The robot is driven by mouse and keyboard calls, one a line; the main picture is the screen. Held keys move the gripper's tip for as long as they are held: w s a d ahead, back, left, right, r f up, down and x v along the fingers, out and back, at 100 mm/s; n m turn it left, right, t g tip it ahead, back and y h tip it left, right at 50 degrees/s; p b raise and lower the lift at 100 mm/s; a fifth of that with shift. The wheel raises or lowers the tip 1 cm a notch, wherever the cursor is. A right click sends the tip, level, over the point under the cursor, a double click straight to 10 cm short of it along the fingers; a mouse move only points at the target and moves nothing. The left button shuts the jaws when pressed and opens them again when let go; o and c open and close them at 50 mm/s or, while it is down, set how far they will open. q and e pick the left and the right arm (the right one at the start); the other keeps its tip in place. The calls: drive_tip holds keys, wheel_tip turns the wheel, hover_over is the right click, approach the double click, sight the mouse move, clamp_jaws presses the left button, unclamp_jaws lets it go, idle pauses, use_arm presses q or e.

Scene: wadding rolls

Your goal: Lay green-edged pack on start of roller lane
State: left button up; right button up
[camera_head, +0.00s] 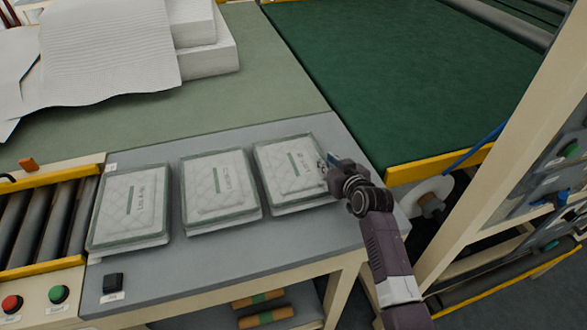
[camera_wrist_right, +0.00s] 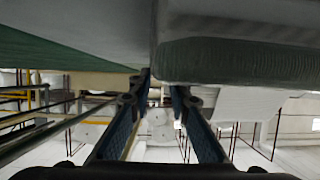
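Three white quilted packs with dull green edges and a green label stripe lie in a row: a left pack (camera_head: 132,205), a middle pack (camera_head: 219,188) and a right pack (camera_head: 287,170). My right gripper (camera_head: 328,163) is at the right edge of the right pack. In the right wrist view its two fingers (camera_wrist_right: 161,82) stand apart with a gap between their tips. A pack's rounded side (camera_wrist_right: 240,62) is close above them; whether they touch it is unclear. The roller lane (camera_head: 40,220) is at the far left. My left gripper is not in view.
The packs lie on a grey bench top (camera_head: 210,255) beside the lane, which has yellow rails (camera_head: 45,268). A small black box (camera_head: 113,282) sits near the front. A dark green conveyor (camera_head: 400,75) lies behind right, and a cream post (camera_head: 505,150) stands at right.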

drive_tip(key=shift+c, duration=0.2)
clamp_jaws()
drive_tip(key=shift+r, duration=0.1)
